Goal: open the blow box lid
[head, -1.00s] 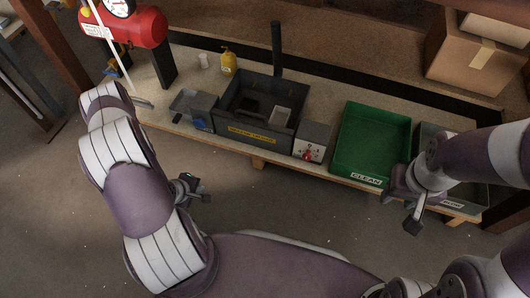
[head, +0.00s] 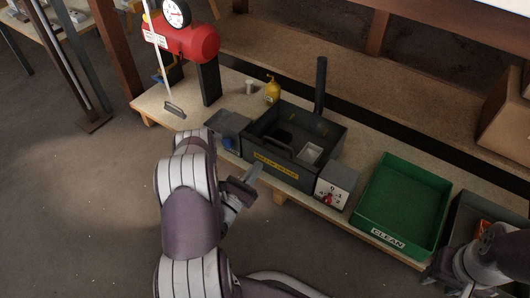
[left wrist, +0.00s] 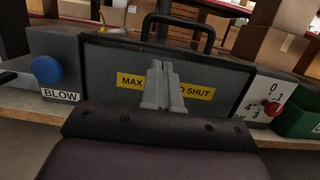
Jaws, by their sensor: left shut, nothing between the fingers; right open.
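The blow box (head: 258,165) is a dark grey box on the bench, with a yellow label on its front. The left wrist view shows its front panel (left wrist: 105,58), the label (left wrist: 199,91) and a black arched handle (left wrist: 178,22) above the top edge. In the head view a dark handle bar (head: 278,146) runs along the front of the top. I cannot clearly tell the lid's panel from the interior. My left gripper (head: 257,170) is shut and empty, just in front of the front panel; its fingertips (left wrist: 163,72) cover the label's middle below the handle. My right gripper (head: 432,276) is open near the bench's right front, partly hidden.
A blue BLOW button (left wrist: 47,69) is left of the box; a dial unit with a red knob (head: 328,199) is right. A green CLEAN bin (head: 388,239) stands further right. A black post (head: 320,85), yellow bottle (head: 272,90) and red tank (head: 190,42) stand behind.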

